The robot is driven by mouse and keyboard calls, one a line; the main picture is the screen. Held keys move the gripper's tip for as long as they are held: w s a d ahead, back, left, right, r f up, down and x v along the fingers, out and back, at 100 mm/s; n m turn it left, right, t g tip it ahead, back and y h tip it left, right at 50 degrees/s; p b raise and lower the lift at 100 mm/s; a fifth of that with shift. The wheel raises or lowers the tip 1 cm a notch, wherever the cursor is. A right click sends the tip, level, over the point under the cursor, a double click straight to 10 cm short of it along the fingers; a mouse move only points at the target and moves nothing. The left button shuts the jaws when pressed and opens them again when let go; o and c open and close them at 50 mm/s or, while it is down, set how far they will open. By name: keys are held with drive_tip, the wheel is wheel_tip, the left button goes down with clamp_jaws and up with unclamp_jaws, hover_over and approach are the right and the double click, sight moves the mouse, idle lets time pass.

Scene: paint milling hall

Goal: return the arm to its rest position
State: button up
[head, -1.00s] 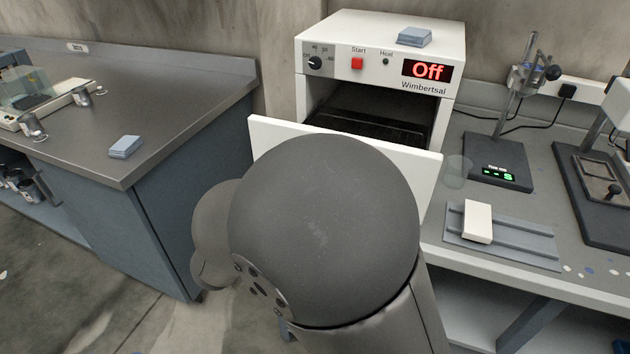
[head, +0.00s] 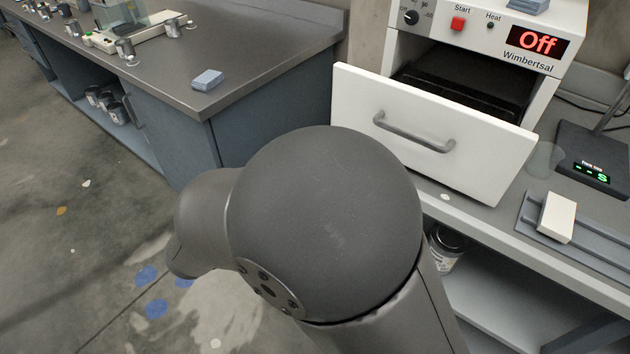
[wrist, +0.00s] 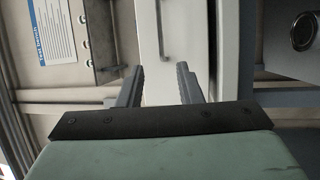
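My arm fills the middle of the head view, with a large dark rounded joint in front. My gripper is hidden behind it there. In the wrist view my gripper (wrist: 160,85) shows two dark fingers standing apart with nothing between them, so it is open and empty. Beyond the fingers is a white panel with a grey handle, which looks like the oven door (wrist: 150,35). In the head view the white oven (head: 470,45) reads "Off", and its door (head: 430,130) hangs open with the handle facing me.
A grey bench (head: 165,60) with a balance and small cans stands at left, a blue sponge-like block (head: 207,80) near its corner. At right are a white block (head: 557,217) on a grey rail plate and a lit scale (head: 595,165). A can (head: 447,248) sits below the bench. Floor at left is clear.

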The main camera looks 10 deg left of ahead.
idle(0.3)
drive_tip(key=w+d+m+g+p, duration=0.1)
drive_tip(key=d+m+g+p, duration=0.15)
drive_tip(key=d+g, duration=0.95)
drive_tip(key=s+d+m+g+y+p, duration=0.1)
drive_tip(key=s+d+m+y+p, duration=0.4)
drive_tip(key=d+y, duration=0.8)
drive_tip(key=s+y+p, duration=0.1)
drive_tip(key=s+p, duration=0.1)
drive_tip(key=s, duration=0.1)
drive_tip(key=shift+y, duration=0.3)
